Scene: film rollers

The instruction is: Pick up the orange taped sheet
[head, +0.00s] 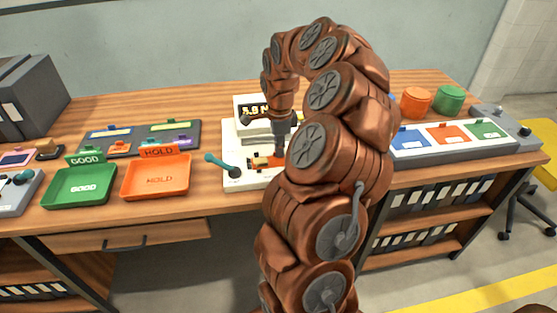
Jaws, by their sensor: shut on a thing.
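My gripper (281,150) points down over the white tester (236,182) in the middle of the bench, in the head view. It is shut on a small orange piece, which looks like the orange taped sheet (276,162). Only a little orange shows beneath the fingers; the rest is hidden by my gripper and arm. I cannot tell whether the sheet is clear of the tester.
A green GOOD tray (53,199) and an orange HOLD tray (134,188) stand left of the tester. A teal-handled lever (221,164) rises at its left. Orange (415,102) and green (449,100) round containers stand at the right. My arm hides the bench behind it.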

